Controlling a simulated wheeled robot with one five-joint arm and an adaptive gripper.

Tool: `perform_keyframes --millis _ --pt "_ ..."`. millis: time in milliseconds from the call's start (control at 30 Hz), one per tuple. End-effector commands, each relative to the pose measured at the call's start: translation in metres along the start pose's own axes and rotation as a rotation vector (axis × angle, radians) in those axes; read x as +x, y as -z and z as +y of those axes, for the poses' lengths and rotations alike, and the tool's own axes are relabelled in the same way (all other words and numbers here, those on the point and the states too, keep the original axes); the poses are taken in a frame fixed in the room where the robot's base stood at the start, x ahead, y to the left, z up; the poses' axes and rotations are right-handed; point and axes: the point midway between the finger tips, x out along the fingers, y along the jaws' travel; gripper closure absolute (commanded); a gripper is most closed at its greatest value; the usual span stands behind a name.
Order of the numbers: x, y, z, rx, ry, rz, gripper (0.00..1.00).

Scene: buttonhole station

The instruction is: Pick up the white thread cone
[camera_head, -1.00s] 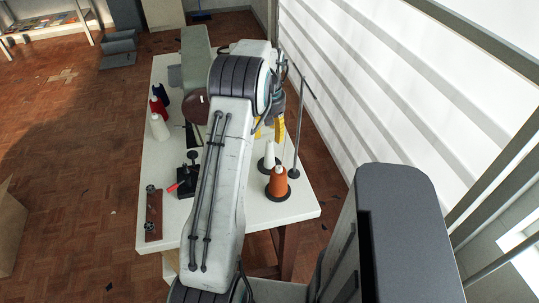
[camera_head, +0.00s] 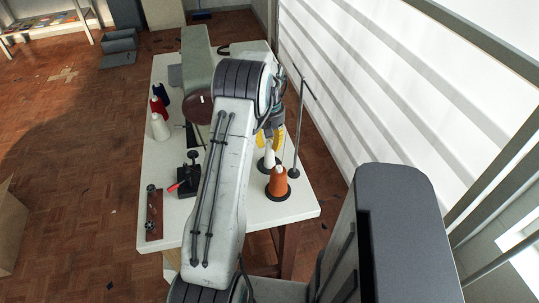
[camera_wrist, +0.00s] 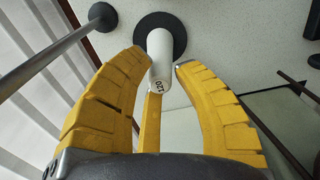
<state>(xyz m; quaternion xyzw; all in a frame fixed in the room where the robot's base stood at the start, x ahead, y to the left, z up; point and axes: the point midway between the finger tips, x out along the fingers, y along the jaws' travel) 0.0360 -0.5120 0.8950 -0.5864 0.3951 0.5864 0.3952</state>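The white thread cone (camera_wrist: 160,58) stands on a black round base in the wrist view, with a printed number on its near end. In the head view the white cone (camera_head: 269,158) stands upright on the table, just behind the orange cone. My gripper (camera_wrist: 155,60) has yellow fingers spread apart, one to each side of the cone and a third below it in the picture. It is open, and no finger clearly presses on the cone. In the head view my gripper (camera_head: 272,142) is directly above the white cone and partly hides its top.
An orange thread cone (camera_head: 277,183) stands close in front on the white table (camera_head: 290,209). A thin metal stand (camera_head: 298,125) rises just to the right. A black clamp-like tool (camera_head: 190,178) and several white, red and dark cones (camera_head: 160,127) are to the left.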

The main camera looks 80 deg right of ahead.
Motion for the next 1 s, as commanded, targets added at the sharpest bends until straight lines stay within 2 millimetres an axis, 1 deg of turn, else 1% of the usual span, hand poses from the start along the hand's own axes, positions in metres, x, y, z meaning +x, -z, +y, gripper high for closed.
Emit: perform_keyframes --millis 33,200,567,667,767,1000 --pt "0.000 0.000 0.000 0.000 0.000 0.000 0.78" --pt "0.000 0.000 0.000 0.000 0.000 0.000 0.93" --pt "-0.002 0.000 0.000 0.000 0.000 0.001 0.94" --pt "-0.009 0.001 0.000 0.000 -0.001 0.003 0.94" --pt "-0.022 0.001 0.000 0.000 -0.001 0.003 0.94" --pt "-0.062 0.001 0.001 0.000 -0.002 0.004 0.94"
